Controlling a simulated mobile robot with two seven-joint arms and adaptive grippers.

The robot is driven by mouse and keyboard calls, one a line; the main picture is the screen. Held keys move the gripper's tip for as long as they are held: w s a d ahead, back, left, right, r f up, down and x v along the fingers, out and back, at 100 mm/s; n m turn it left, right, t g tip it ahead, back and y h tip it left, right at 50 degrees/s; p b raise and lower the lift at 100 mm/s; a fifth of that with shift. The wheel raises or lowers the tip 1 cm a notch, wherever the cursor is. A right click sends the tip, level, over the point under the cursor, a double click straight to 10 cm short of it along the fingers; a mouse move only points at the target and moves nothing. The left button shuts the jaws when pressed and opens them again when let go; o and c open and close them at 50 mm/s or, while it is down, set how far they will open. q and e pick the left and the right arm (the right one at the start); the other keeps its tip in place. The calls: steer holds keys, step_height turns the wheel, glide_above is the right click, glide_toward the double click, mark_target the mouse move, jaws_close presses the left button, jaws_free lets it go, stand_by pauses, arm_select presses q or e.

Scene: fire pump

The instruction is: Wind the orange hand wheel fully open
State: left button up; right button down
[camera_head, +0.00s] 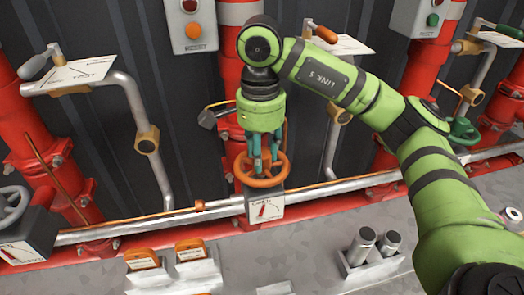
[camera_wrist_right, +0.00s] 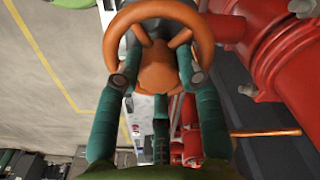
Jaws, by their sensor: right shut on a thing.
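The orange hand wheel (camera_head: 262,178) sits on a grey valve box on the silver pipe, in the middle of the head view. A white dial plate with a red pointer (camera_head: 265,210) is on the box's front. My right gripper (camera_head: 263,163) comes down onto the wheel from above. In the right wrist view the orange wheel (camera_wrist_right: 148,12) fills the top, and the teal fingers of my right gripper (camera_wrist_right: 160,82) close around its hub and spokes. The fingertips are partly hidden behind the wheel rim. My left gripper is not in view.
A grey hand wheel (camera_head: 12,205) is at the far left and a green one (camera_head: 462,131) at the right. Red vertical pipes (camera_head: 40,130) and the silver pipe (camera_head: 165,223) surround the valve. Orange-framed tags (camera_head: 141,259) and two metal cylinders (camera_head: 362,244) are on the front ledge.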

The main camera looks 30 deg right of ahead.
steer(key=n, duration=0.5)
steer(key=shift+a+f+n, duration=0.15)
steer(key=shift+a+n, duration=0.1)
steer(key=shift+n, duration=0.05)
steer(key=shift+s+n, duration=0.1)
steer(key=shift+n, duration=0.2)
steer(key=n, duration=0.4)
steer(key=shift+f, duration=0.1)
steer(key=c, duration=1.2)
jaws_free()
steer(key=shift+n+b, duration=0.3)
steer(key=shift+n, duration=0.4)
steer(key=o, duration=0.6)
steer(key=shift+a, duration=0.1)
steer(key=shift+c, duration=0.2)
steer(key=shift+a, duration=0.15)
steer(key=shift+d, duration=0.2)
